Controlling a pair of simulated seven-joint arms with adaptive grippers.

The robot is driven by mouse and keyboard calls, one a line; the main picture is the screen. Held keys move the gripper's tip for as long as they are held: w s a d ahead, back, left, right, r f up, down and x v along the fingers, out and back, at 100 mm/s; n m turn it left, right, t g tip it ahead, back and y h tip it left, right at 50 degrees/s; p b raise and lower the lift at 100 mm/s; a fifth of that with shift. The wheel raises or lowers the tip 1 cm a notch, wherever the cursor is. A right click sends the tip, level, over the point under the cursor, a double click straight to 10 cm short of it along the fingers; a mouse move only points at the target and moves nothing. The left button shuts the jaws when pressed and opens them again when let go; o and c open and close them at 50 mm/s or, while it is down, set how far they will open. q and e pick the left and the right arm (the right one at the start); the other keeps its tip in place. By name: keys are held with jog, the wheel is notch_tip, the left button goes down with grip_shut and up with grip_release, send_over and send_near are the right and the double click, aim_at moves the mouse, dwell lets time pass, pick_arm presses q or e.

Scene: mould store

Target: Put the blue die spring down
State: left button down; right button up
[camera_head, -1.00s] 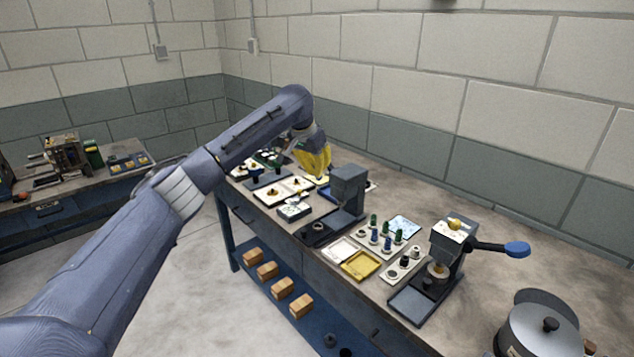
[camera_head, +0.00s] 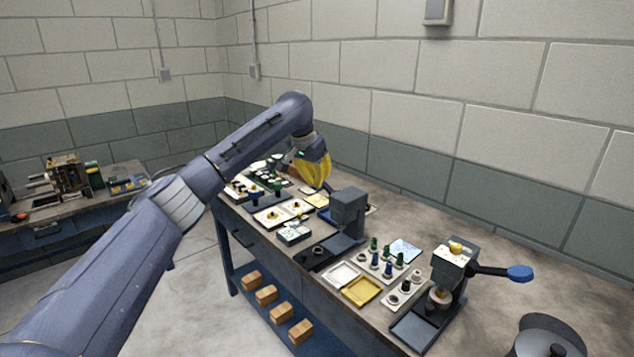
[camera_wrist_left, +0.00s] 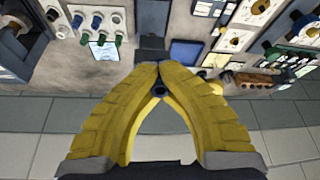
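My left gripper (camera_head: 324,186) is over the far part of the workbench, beyond the near press. In the left wrist view its yellow fingers (camera_wrist_left: 159,72) come together at the tips around a small dark blue round piece (camera_wrist_left: 158,90). This looks like the end of the blue die spring; the fingers hide most of it. Other blue springs (camera_head: 375,260) stand upright with green ones (camera_head: 386,251) on a pale rack on the bench. They also show at the upper left of the wrist view (camera_wrist_left: 97,21). My right gripper is not in view.
A dark press (camera_head: 348,208) stands nearest the gripper. A blue tray (camera_wrist_left: 186,53) lies close to the fingertips. White and yellow trays (camera_head: 361,290) lie near the bench front. A lever press (camera_head: 450,268) stands at right. Boards with small parts (camera_head: 270,216) fill the far end.

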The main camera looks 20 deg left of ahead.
pick_arm(q)
jog(key=shift+r, duration=0.1)
jog(key=shift+d+r, duration=0.15)
jog(key=shift+d, duration=0.1)
jog(key=s+d+f+g+y, duration=0.1)
jog(key=s+d+f+g, duration=0.15)
jog(key=s+d, duration=0.4)
jog(key=s+d+f+g, duration=0.1)
jog(key=s+d+f, duration=0.2)
jog(key=d, duration=0.7)
notch_tip(320, 180, down, 20)
jog(key=shift+s+d, duration=0.1)
jog(key=shift+s, duration=0.05)
jog(key=c, duration=2.1)
grip_release()
jog(key=shift+f, duration=0.15)
jog(key=shift+c, duration=0.2)
jog(key=o, duration=0.5)
jog(key=shift+o, duration=0.2)
